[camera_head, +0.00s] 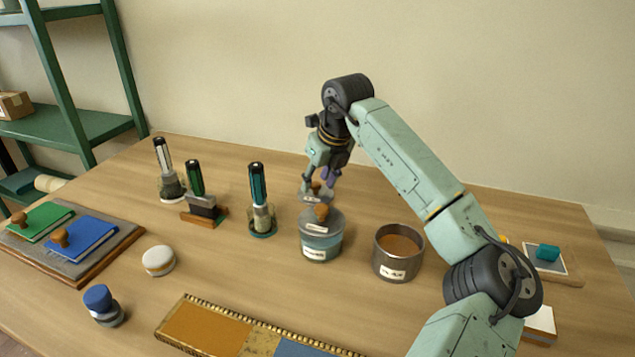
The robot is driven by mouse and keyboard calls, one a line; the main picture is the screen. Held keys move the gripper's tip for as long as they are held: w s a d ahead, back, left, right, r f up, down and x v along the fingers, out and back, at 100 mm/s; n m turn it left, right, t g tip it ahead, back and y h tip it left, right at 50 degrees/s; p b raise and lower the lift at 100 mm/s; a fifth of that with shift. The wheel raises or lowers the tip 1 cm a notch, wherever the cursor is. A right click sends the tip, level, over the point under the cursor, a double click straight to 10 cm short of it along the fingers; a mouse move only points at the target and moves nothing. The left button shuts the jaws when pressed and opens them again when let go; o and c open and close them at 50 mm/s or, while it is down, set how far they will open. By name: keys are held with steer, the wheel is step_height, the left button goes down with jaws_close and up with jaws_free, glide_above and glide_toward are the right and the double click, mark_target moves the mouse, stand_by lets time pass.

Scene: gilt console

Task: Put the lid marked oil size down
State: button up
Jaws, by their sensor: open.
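My gripper (317,185) is open and points down behind the glass jar. Its fingertips are on either side of the wooden knob of a pale lid (309,197). Whether they touch the knob, and whether this lid rests on the table, I cannot tell. A second lid (318,225), with a wooden knob and a small label, sits on the glass jar (318,246), which also bears a label. A metal pot (399,265) with orange-brown contents and a label stands open to the right of the jar. The labels are too small to read, so I cannot tell which lid is marked oil size.
Tools with upright handles (261,215) stand left of the jar. A round white-topped tin (158,260), a blue-capped pot (100,302) and a gilt-edged panel (205,328) lie in front. A board (95,265) with coloured pads is at left. Table (240,275) between them is clear.

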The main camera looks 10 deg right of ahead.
steer(key=b+v, duration=0.1)
steer(key=v, duration=1)
steer(key=shift+b, duration=0.3)
steer(key=shift+s, duration=0.15)
